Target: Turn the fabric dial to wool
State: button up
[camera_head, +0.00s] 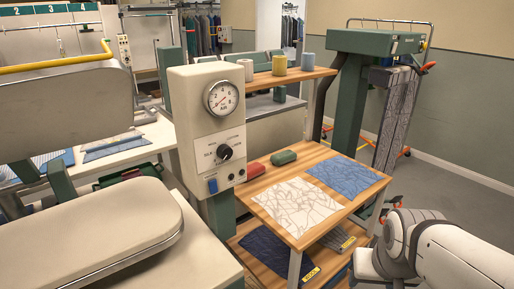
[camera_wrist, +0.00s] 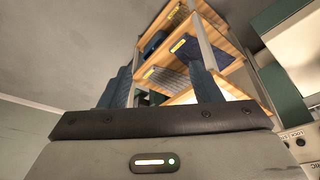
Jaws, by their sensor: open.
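The fabric dial (camera_head: 225,152) is a round black knob on the white plate of a cream control box (camera_head: 176,110), below a round gauge. Small words surround the knob; they and its pointer are too small to read surely. My gripper (camera_wrist: 163,85) shows in the wrist view with two blue-grey fingers spread apart and nothing between them. In the head view my arm is at the lower right, well apart from the dial, and the fingertips cannot be made out. The dial is not clearly seen in the wrist view.
A wooden table (camera_head: 367,197) with white and blue cloths stands right of the box. A shelf (camera_head: 290,77) with several thread cones is above it. A padded pressing board (camera_head: 110,225) fills the lower left. Floor at right is clear.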

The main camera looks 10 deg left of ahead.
jog(key=w+a+r+t+p, duration=0.2)
jog(key=w+a+t, duration=0.1)
jog(key=w, duration=0.5)
jog(key=n+t+y+p, duration=0.6)
jog(key=y, duration=0.7)
send_near(227, 155)
jog(key=x, duration=0.2)
jog(key=p+x, duration=0.2)
jog(key=x, duration=0.5)
